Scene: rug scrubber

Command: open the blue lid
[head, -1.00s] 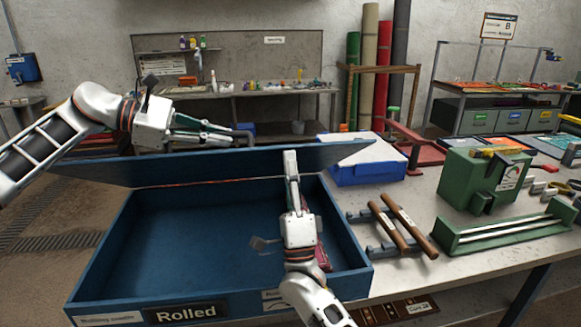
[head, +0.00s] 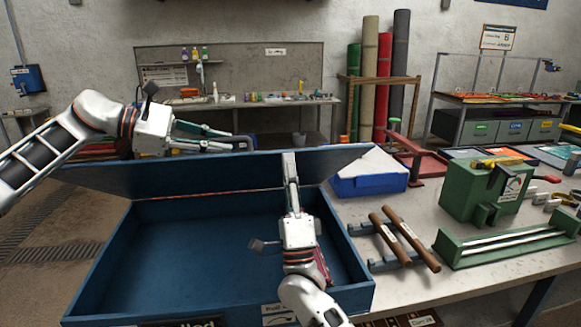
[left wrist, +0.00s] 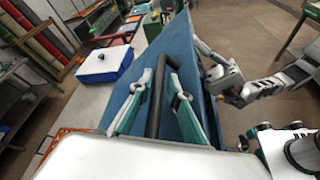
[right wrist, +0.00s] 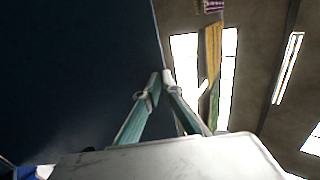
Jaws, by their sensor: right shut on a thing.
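The blue lid (head: 225,172) stands raised and tilted along the back of the open blue box (head: 340,268). It also shows as a blue panel in the left wrist view (left wrist: 182,42) and a dark one in the right wrist view (right wrist: 75,75). My left gripper (head: 240,144) is behind the lid. Its fingers (left wrist: 157,68) stand apart on either side of the dark bar handle (left wrist: 154,108). My right gripper (head: 289,158) reaches up from inside the box and is shut on the lid's edge. Its fingertips (right wrist: 161,78) meet at that edge.
A blue and white case (head: 370,178) stands right of the lid. Two wooden-handled tools (head: 400,240), a green machine (head: 485,185) and a green tray (head: 510,238) are on the table to the right.

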